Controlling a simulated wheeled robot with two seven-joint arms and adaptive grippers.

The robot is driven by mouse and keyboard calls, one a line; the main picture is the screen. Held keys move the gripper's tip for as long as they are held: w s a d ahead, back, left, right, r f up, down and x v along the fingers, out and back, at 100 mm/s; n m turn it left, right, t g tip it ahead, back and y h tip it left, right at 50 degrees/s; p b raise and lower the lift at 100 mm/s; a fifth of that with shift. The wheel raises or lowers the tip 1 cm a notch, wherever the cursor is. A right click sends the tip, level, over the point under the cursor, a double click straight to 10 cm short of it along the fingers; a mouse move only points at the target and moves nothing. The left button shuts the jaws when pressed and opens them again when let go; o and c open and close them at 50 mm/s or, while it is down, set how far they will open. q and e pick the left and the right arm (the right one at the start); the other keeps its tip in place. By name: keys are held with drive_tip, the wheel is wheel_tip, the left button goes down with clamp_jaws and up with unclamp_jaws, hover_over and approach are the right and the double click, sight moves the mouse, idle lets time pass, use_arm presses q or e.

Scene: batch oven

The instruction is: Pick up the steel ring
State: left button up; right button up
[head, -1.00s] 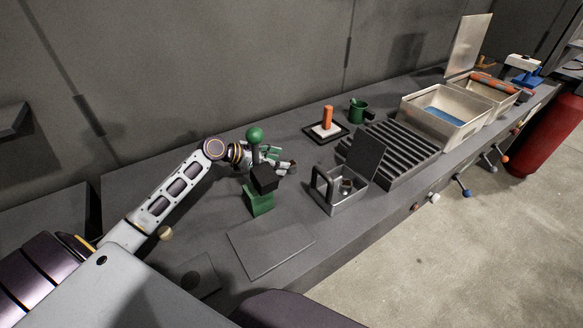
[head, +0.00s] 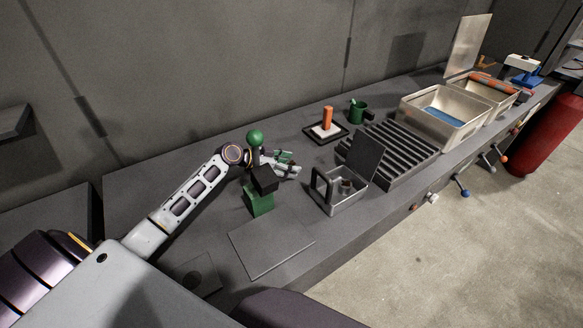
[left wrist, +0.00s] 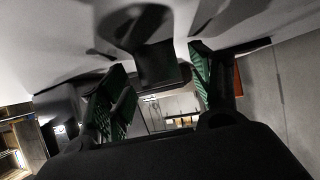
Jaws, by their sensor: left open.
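A small grey metal box (head: 347,205) with a dark handle frame and a raised dark lid stands on the bench in the middle. Inside it is a small round grey-brown piece (head: 346,186), which may be the steel ring; it is too small to tell. My left gripper (head: 290,166) is open, with no object seen between its fingers, behind and to the left of this box and apart from it. Its green-padded fingers stand apart in the left wrist view (left wrist: 160,92). A dark shape shows beyond them, and no ring is clear there. My right gripper is not in view.
A green block press (head: 259,201) with a green ball knob (head: 255,137) stands close in front of my left gripper. A ribbed dark rack (head: 400,150), an orange peg (head: 327,118) on a plate and a green mug (head: 357,110) lie beyond. A flat plate (head: 270,246) lies in front.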

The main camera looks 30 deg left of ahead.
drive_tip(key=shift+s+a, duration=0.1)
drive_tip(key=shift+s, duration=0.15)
use_arm(q)
drive_tip(key=c, duration=1.1)
drive_tip(key=shift+r, duration=0.1)
drive_tip(key=shift+r+b, duration=0.4)
drive_tip(key=shift+r, duration=4.55)
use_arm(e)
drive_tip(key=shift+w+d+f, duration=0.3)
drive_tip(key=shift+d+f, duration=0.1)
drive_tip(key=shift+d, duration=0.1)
use_arm(q)
drive_tip(key=shift+f, duration=0.15)
